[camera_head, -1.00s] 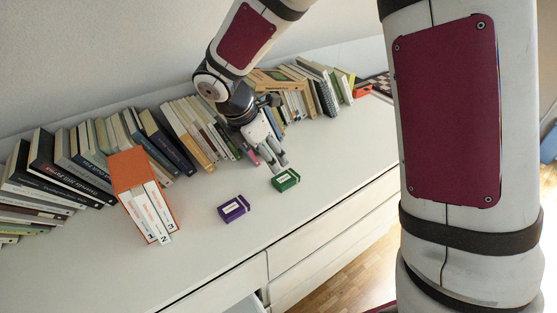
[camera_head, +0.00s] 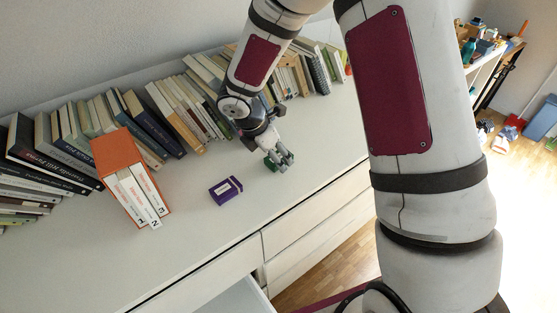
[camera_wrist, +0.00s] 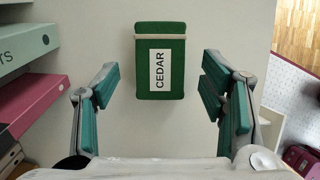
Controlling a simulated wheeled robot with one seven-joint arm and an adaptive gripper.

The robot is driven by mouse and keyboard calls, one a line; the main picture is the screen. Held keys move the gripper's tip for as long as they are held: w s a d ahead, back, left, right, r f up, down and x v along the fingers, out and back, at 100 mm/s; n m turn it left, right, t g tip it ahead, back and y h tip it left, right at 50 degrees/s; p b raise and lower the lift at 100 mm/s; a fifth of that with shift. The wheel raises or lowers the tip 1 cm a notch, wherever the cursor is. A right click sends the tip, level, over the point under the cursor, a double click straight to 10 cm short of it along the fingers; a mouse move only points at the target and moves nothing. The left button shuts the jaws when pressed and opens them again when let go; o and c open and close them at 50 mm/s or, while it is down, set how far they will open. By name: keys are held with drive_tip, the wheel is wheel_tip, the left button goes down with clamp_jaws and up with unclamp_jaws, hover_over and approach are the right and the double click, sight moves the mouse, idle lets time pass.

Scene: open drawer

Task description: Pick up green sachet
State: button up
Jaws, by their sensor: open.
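The green sachet (camera_wrist: 144,72) is a small green box with a white label reading CEDAR. In the wrist view it lies on the white cabinet top, centred ahead of and between my open fingers. My gripper (camera_wrist: 160,98) is open and empty, with a teal-padded finger on each side and a gap to the sachet on both sides. In the head view my gripper (camera_head: 281,158) is over the sachet (camera_head: 270,163), which is mostly hidden behind the fingers.
A purple box (camera_head: 226,190) lies to the left on the cabinet top (camera_head: 200,235). An orange slipcase of books (camera_head: 120,150) stands further left. A row of books (camera_head: 185,110) lines the wall behind. A drawer (camera_head: 240,298) is open below the front edge.

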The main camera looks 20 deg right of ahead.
drive_tip(key=shift+d+f, duration=0.25)
drive_tip(key=shift+f, duration=0.35)
drive_tip(key=c, duration=1.1)
